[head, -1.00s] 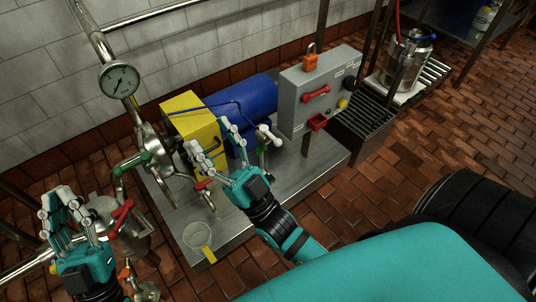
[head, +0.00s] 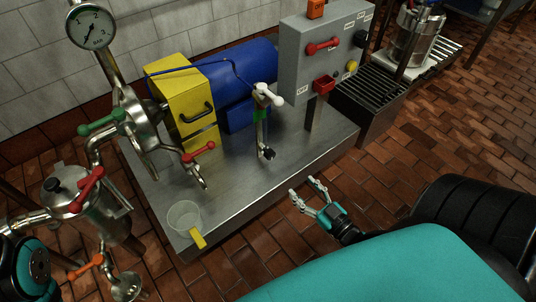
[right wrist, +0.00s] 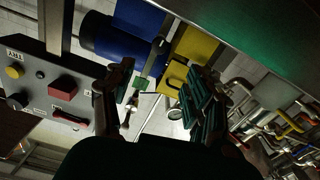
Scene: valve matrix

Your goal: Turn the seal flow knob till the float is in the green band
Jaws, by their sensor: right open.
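The slim upright flow meter (head: 260,118) stands in front of the blue motor in the head view, with a green band (head: 260,115) around its tube. A dark knob (head: 267,153) sits at its lower end. The float is too small to make out. My right gripper (head: 302,188) is open and empty, in front of the steel plinth's near edge, apart from the knob and to its lower right. In the right wrist view its spread fingers (right wrist: 158,88) frame a small green patch, probably the band. My left gripper is out of view; only part of my left arm shows.
A grey control box (head: 320,62) stands behind right of the flow meter. A yellow guard (head: 185,98) and blue motor (head: 235,78) are behind. A clear cup (head: 184,216) sits at the plinth's front left corner. Red-handled (head: 198,152) and green-handled (head: 100,125) valves are at left.

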